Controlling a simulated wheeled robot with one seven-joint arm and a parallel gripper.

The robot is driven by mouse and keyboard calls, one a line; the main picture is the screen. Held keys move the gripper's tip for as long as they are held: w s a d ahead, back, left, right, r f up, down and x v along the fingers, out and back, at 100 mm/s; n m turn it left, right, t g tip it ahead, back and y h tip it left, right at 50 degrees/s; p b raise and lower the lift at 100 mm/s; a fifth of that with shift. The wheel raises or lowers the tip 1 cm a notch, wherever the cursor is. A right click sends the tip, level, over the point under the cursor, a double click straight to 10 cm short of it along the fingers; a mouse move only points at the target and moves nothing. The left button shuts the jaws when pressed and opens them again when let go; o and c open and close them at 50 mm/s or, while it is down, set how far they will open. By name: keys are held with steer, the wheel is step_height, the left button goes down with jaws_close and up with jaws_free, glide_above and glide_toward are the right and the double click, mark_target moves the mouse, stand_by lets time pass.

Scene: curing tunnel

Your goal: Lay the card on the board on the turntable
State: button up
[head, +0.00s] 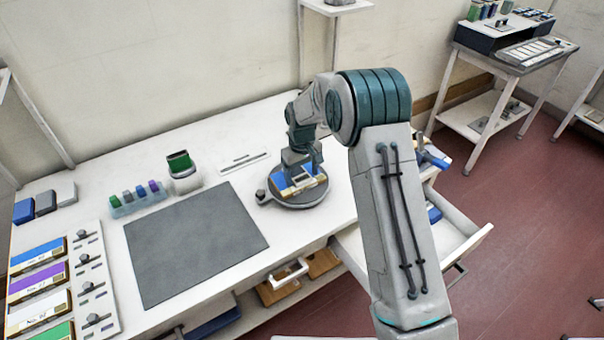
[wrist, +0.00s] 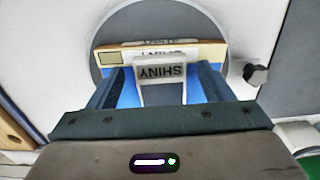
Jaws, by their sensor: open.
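The round grey turntable (head: 292,200) stands on the white bench and carries the board (head: 318,187), which has a blue face and a tan edge. In the wrist view the board (wrist: 212,53) lies across the turntable (wrist: 150,22). My gripper (head: 303,170) is low over the board, with its jaws open. In the wrist view a pale card (wrist: 162,92) with upside-down SHINY lettering shows between the two fingers of my gripper (wrist: 160,78), over the blue face. I cannot tell whether the card rests fully on the board. A lettered white strip lies behind the card.
A dark grey mat (head: 195,245) lies left of the turntable. A cup with a green top (head: 183,172) and a rack of small coloured blocks (head: 138,198) stand behind the mat. Coloured boards (head: 40,283) line the bench's left. An open drawer (head: 463,240) juts out at the right.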

mark_target(302, 178)
step_height(302, 178, up, 11)
steer(key=b, duration=0.2)
steer(key=s+d+r+m+t, duration=0.1)
steer(key=s+d+r+m, duration=0.1)
steer(key=s+d+r, duration=0.6)
steer(key=s+d+m+t, duration=0.1)
steer(key=s+d, duration=0.3)
steer(key=s, duration=0.8)
steer(key=s+d+m+t, duration=0.1)
steer(key=s+d+m, duration=0.2)
steer(key=s, duration=0.9)
steer(key=shift+s+d+r+m+t, duration=0.3)
steer(key=shift+s+d+r+m, duration=0.15)
steer(key=shift+d, duration=0.65)
steer(key=shift+w, duration=0.1)
steer(key=shift+c, duration=0.3)
